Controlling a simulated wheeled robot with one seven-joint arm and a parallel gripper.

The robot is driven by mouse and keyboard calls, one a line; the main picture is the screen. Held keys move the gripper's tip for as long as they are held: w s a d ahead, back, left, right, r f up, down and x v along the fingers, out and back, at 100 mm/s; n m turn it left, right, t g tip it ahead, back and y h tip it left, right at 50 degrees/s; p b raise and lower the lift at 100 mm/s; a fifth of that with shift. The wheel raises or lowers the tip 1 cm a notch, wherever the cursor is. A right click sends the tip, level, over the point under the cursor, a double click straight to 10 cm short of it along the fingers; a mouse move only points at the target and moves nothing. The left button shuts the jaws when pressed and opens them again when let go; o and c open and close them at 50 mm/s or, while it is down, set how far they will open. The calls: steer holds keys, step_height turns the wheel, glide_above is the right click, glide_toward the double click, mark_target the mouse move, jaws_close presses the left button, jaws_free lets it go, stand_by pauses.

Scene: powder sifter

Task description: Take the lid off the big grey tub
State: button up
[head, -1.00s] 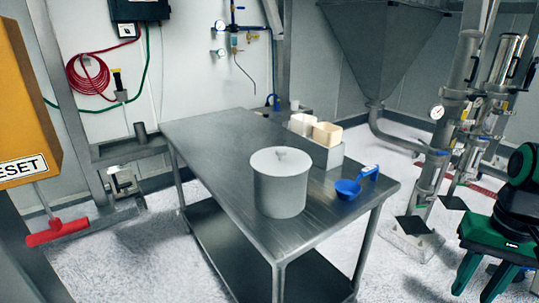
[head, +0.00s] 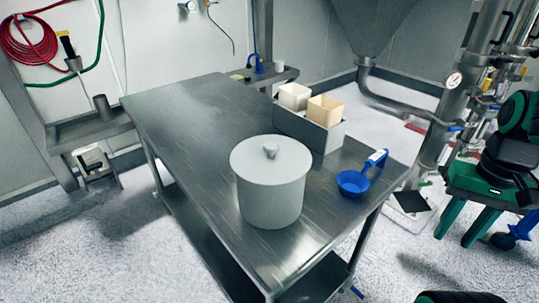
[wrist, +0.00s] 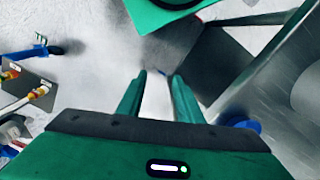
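The big grey tub (head: 270,202) stands upright on the metal table in the head view. Its round grey lid (head: 250,162) sits on top, with a small knob (head: 271,150) at its middle. My gripper (head: 456,241) is off the table's right side, well apart from the tub, with its green fingers pointing down. In the wrist view its two fingers (wrist: 159,78) are spread with nothing held between them.
A blue scoop (head: 353,184) lies right of the tub on the metal table (head: 180,115). Behind it, a grey box (head: 322,137) holds a white and a beige container. Steel pipes (head: 462,85) stand at the right. The table's left and far parts are mostly clear.

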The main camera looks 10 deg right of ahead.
steer(key=shift+o, duration=1.1)
steer(key=shift+s+r, duration=0.25)
steer(key=shift+s, duration=0.1)
steer(key=w+a+r+m, duration=0.3)
steer(key=w+a+r, duration=0.15)
steer(key=w, duration=0.35)
steer(key=m+y, duration=0.2)
steer(key=m, duration=0.9)
glide_toward(271, 144)
steer(key=shift+t, duration=0.3)
steer(key=f, duration=0.2)
steer(key=a+f, duration=0.1)
steer(key=f, duration=0.5)
steer(key=shift+s+a+f, duration=0.15)
steer(key=shift+a+f, duration=0.1)
steer(key=shift+a, duration=0.15)
